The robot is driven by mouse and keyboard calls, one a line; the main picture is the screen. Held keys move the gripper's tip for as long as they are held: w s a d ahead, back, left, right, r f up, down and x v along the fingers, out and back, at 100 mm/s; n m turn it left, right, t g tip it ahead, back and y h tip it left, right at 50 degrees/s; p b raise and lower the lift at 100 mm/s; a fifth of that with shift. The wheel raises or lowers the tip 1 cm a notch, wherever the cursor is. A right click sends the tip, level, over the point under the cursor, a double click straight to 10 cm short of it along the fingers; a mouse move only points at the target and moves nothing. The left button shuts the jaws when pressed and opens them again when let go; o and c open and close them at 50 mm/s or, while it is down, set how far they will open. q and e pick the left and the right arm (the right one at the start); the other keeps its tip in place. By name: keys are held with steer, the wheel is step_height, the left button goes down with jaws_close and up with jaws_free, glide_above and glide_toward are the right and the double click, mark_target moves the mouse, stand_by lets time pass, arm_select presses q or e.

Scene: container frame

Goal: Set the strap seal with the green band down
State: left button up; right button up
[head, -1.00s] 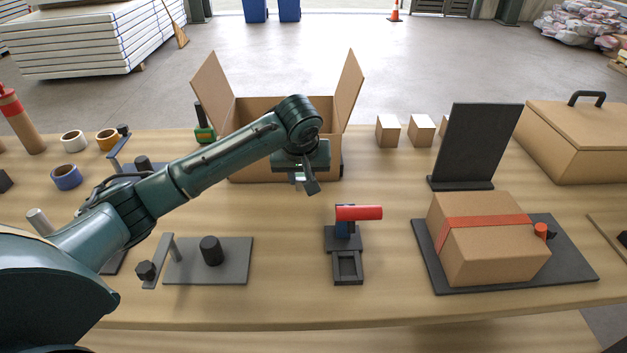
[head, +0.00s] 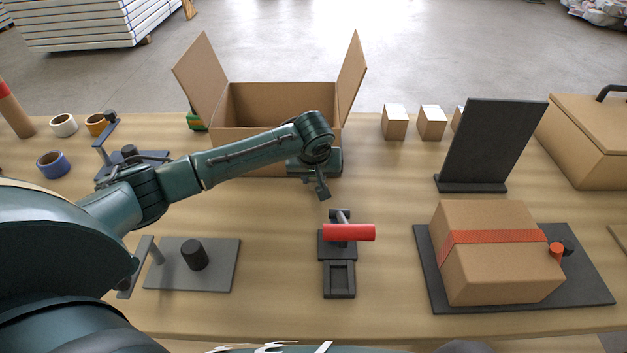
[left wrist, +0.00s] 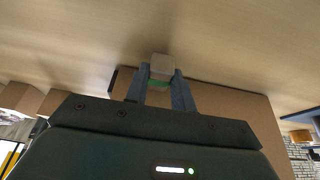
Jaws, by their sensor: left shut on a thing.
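The strap seal with the green band (left wrist: 161,68) is a small pale grey piece between the two fingers of my left gripper (left wrist: 160,90) in the left wrist view. The green band shows between the fingertips. In the head view my left gripper (head: 321,188) points down in front of the open carton, above the wooden table (head: 270,220). The seal is too small and dark to make out there. In the left wrist view the seal's end faces the bare tabletop; I cannot tell the gap. My right gripper is not in view.
The open carton (head: 235,138) stands behind the gripper. A red-handled tool (head: 348,232) stands in front of it. A strapped box (head: 490,275) and a black upright panel (head: 492,140) are at the right. A grey plate with a post (head: 220,275) is at the front left.

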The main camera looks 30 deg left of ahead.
arm_select(q)
steer(key=shift+f, duration=0.85)
steer(key=shift+f, duration=0.15)
steer(key=o, duration=1)
